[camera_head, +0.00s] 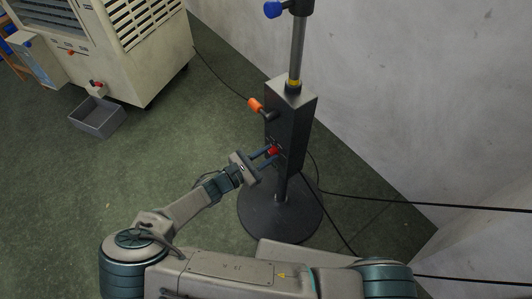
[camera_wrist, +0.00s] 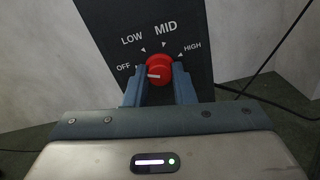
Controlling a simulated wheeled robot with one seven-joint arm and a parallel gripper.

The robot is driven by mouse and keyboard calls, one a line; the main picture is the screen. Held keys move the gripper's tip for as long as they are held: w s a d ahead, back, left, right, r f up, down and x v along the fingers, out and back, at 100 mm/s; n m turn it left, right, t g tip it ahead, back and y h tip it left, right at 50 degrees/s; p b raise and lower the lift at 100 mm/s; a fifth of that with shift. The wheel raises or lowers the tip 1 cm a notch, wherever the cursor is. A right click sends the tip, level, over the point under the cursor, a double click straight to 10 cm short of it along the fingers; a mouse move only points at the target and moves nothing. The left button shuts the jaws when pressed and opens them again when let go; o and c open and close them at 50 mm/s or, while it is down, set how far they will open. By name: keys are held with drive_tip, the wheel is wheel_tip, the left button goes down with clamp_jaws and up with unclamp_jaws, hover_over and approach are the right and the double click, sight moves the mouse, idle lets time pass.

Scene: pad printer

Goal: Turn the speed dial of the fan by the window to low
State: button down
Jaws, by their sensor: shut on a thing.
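The fan's speed dial is a red knob (camera_wrist: 159,68) on a dark control box (camera_wrist: 110,22) marked OFF, LOW, MID and HIGH. Its white pointer line lies to the left, near the OFF mark. My gripper (camera_wrist: 159,82) has one finger on each side of the knob and is shut on it. In the head view, my gripper (camera_head: 267,157) reaches from the left to the red knob (camera_head: 273,150) on the box (camera_head: 296,115). The box sits on a pole above a round black base (camera_head: 265,222). The fan's head is out of view.
An orange-tipped handle (camera_head: 256,104) sticks out of the box above the dial. Black cables (camera_head: 420,204) run over the floor to the right. A beige machine (camera_head: 125,50) and a grey bin (camera_head: 97,117) stand at left. A pale wall (camera_head: 385,90) is behind the fan.

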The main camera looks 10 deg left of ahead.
drive_tip(key=m+p, duration=0.2)
drive_tip(key=m, duration=0.2)
drive_tip(key=shift+r, duration=0.1)
drive_tip(key=shift+m+p, duration=0.65)
drive_tip(key=shift+m, duration=1.35)
drive_tip(key=c, duration=1.2)
unclamp_jaws()
drive_tip(key=p+v, duration=0.1)
drive_tip(key=v, duration=1.3)
drive_tip(key=shift+p, duration=0.4)
drive_tip(key=shift+w, duration=0.1)
